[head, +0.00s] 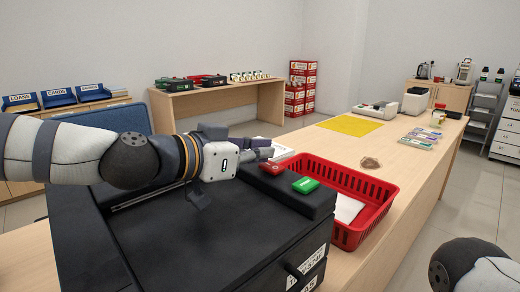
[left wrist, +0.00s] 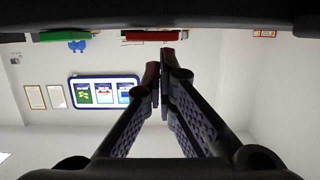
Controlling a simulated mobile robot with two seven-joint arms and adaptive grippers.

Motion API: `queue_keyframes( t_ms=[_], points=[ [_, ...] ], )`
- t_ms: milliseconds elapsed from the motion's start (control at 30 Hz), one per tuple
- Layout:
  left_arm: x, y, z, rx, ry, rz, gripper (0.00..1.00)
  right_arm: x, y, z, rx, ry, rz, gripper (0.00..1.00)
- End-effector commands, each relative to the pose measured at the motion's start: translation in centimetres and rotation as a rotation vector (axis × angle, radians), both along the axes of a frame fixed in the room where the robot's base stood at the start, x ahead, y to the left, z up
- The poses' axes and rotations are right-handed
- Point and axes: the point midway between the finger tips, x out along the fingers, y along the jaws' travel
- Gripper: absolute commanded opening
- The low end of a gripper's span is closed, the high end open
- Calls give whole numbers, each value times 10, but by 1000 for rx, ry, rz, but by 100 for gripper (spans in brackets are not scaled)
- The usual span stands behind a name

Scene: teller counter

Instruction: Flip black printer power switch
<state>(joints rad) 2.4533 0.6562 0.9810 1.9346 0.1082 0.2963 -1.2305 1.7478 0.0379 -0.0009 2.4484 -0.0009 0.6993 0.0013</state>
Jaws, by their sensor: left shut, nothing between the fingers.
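The black printer (head: 215,240) stands on the counter in the lower middle of the head view. A red rocker-like piece (head: 272,167) and a green one (head: 305,185) sit on its raised right-hand top strip. I cannot tell which is the power switch. My left gripper (head: 262,152) is shut and empty, just behind and above the red piece; whether it touches is unclear. My right gripper is out of view.
A red basket (head: 378,206) with white paper stands right of the printer. A crumpled brown item (head: 370,162) and a yellow mat (head: 350,125) lie farther along the counter. A blue chair back (head: 110,116) is behind my left arm. The counter between basket and mat is mostly clear.

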Motion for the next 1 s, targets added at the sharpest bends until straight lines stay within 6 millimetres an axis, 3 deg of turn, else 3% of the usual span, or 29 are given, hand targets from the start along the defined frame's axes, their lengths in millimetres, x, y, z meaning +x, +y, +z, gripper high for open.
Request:
queue_keyframes(
  t_ms=[167,467,800,1000],
  points=[
    [4,3,-13,-76,80,2,0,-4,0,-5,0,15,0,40],
    [-2,7,-8,-70,74,-2,0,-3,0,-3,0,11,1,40],
    [-52,61,13,-73,67,2,0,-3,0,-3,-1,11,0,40],
    [-73,82,20,-72,67,2,0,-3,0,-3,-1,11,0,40]
  ],
)
